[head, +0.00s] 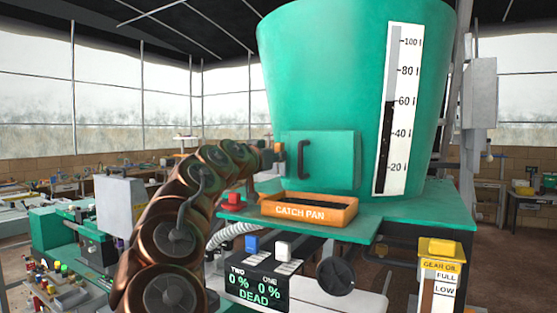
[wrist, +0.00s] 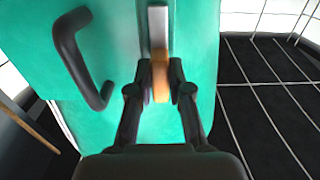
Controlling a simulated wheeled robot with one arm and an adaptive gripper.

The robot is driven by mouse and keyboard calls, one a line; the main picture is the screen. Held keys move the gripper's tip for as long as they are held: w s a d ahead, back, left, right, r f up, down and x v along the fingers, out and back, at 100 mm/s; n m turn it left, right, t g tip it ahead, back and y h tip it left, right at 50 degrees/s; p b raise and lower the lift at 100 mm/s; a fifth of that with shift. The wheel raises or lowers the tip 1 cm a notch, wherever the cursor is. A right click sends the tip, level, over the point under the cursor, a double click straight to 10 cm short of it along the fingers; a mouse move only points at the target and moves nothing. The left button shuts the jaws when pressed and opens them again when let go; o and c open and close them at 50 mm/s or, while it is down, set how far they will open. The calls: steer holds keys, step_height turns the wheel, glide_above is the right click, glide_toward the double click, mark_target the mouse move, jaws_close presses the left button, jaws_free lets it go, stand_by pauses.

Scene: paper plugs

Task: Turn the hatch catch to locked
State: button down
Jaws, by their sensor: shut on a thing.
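The hatch (head: 335,160) is a flat green door low on the big green hopper (head: 335,70), and it lies closed. Its dark bar handle (head: 302,160) also shows in the wrist view (wrist: 75,55). The catch is a grey metal bar (wrist: 158,22) with an orange grip end (wrist: 160,85); the orange part shows at the hatch's left edge in the head view (head: 279,148). My gripper (wrist: 160,80) is shut around the orange end, one finger on each side. In the wrist view the catch runs up and down the picture. Its pivot is not clear to me.
An orange catch pan (head: 310,222) sits on the green ledge below the hatch. A red button (head: 234,198) stands left of the pan. A display box (head: 255,290) hangs below, and a yellow-capped oil gauge (head: 440,265) stands right. Open air lies left of the hopper.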

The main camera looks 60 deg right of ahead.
stand_by(0.3)
steer(key=n+p, duration=0.2)
steer(key=n, duration=0.4)
steer(key=n+p, duration=0.2)
steer(key=n, duration=0.4)
steer(key=n+p, duration=0.2)
steer(key=n, duration=0.4)
steer(key=shift+r, duration=0.25)
stand_by(0.3)
steer(key=c, duration=1.2)
jaws_free()
steer(key=shift+s, duration=0.1)
steer(key=shift+o, duration=0.2)
steer(key=shift+f, duration=0.2)
